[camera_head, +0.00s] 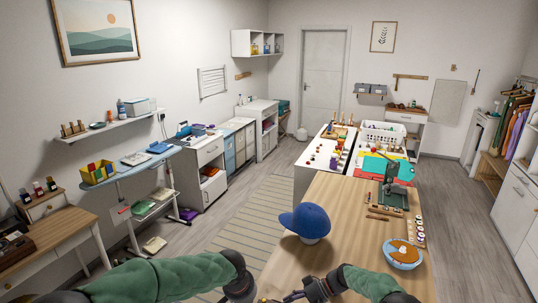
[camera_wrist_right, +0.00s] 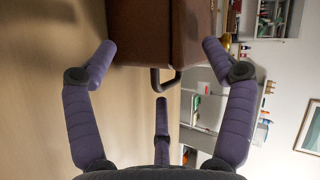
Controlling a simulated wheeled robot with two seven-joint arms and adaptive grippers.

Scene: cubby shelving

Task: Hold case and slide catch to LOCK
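A brown case (camera_wrist_right: 160,32) with a dark loop-shaped handle or catch (camera_wrist_right: 165,80) fills the upper middle of the right wrist view. My right gripper (camera_wrist_right: 158,62) has its purple padded fingers spread wide. Two fingertips are beside the case's left and right sides; a third finger points at the loop from below, with a gap. I cannot tell whether any finger touches the case. In the head view my right gripper (camera_head: 312,290) and left gripper (camera_head: 240,288) are at the bottom edge. The left fingers are cut off there, and the case is not clearly visible.

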